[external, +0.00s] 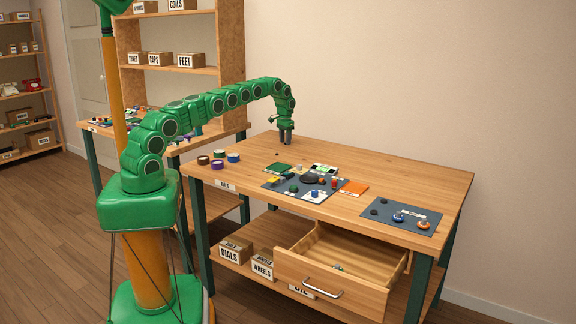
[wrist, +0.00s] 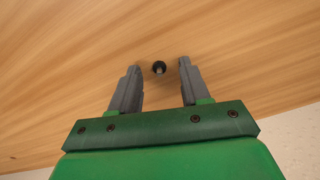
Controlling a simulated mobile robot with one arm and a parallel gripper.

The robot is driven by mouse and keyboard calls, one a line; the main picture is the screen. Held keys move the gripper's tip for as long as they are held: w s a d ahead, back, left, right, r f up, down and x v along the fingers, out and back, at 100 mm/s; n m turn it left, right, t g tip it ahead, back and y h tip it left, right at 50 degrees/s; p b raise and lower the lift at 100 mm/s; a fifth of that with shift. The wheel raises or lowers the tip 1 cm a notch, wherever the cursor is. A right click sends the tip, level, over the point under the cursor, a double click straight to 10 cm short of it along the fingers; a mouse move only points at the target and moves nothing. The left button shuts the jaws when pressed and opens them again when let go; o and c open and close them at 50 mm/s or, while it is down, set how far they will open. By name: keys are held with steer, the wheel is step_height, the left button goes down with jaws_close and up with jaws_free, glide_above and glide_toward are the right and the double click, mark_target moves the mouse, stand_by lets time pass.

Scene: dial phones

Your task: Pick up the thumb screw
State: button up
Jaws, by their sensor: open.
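The thumb screw (wrist: 159,67) shows in the wrist view as a small black round head with a short greyish part. It is on the bare wooden tabletop. My gripper (wrist: 158,66) is open, with the thumb screw in the gap between its two grey fingertips and apart from both in the picture. In the external view my gripper (external: 286,139) points down over the back left part of the table. A small dark spot near it there may be the screw. How far the fingertips are above the wood is hard to tell.
A dark mat (external: 285,187) with several small parts and cards lies in front of my gripper. Another mat (external: 400,216) is at the right. Several tape rolls (external: 218,164) stand at the left. The drawer (external: 335,285) is open below. Bare wood surrounds the gripper.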

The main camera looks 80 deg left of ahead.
steer(key=shift+f, duration=0.1)
steer(key=shift+c, duration=0.3)
jaws_close()
stand_by(0.4)
steer(key=shift+r, duration=1.6)
steer(key=shift+s+d+r, duration=0.4)
steer(key=shift+s+r, duration=0.05)
steer(key=shift+r, duration=0.3)
steer(key=shift+s+d+r, duration=0.35)
steer(key=shift+s+r, duration=0.1)
steer(key=shift+r, duration=0.25)
steer(key=s+d+r, duration=0.7)
steer(key=s, duration=0.2)
steer(key=shift+d, duration=0.2)
